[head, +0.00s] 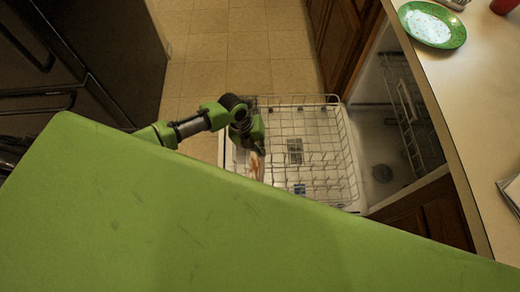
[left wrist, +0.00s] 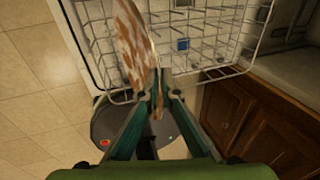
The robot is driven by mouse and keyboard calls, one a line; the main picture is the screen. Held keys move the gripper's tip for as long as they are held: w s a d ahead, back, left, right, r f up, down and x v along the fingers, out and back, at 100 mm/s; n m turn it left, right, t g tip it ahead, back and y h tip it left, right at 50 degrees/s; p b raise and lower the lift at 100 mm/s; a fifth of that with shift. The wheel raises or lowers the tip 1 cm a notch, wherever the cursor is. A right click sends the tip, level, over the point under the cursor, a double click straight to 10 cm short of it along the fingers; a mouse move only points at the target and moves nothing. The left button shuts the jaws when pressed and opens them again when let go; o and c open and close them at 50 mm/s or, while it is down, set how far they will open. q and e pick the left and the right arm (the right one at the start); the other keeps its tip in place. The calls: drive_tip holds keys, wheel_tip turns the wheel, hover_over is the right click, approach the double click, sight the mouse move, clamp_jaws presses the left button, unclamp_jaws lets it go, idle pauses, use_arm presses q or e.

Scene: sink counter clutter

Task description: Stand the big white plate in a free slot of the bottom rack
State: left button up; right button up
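A large plate (left wrist: 132,45), white with brown-orange patches, stands nearly edge-on between the fingers of my left gripper (left wrist: 158,92) in the left wrist view. The fingers close in on its lower part. In the head view the plate (head: 256,165) shows as a narrow strip below the left gripper (head: 252,145), at the left side of the bottom rack (head: 345,140). The white wire rack is pulled out and has rows of tines; it also fills the top of the left wrist view (left wrist: 255,35). Whether the plate touches the tines is unclear. My right gripper is out of view.
The open dishwasher interior (head: 385,140) is right of the rack. A green-rimmed plate (head: 432,25) and a red item (head: 504,6) are on the counter (head: 475,90). Dark wooden cabinets (head: 345,35) flank the dishwasher. The rack's middle and right look mostly empty.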

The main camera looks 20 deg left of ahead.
use_arm(q)
drive_tip(key=o, duration=0.4)
drive_tip(key=v, duration=1.2)
idle(0.3)
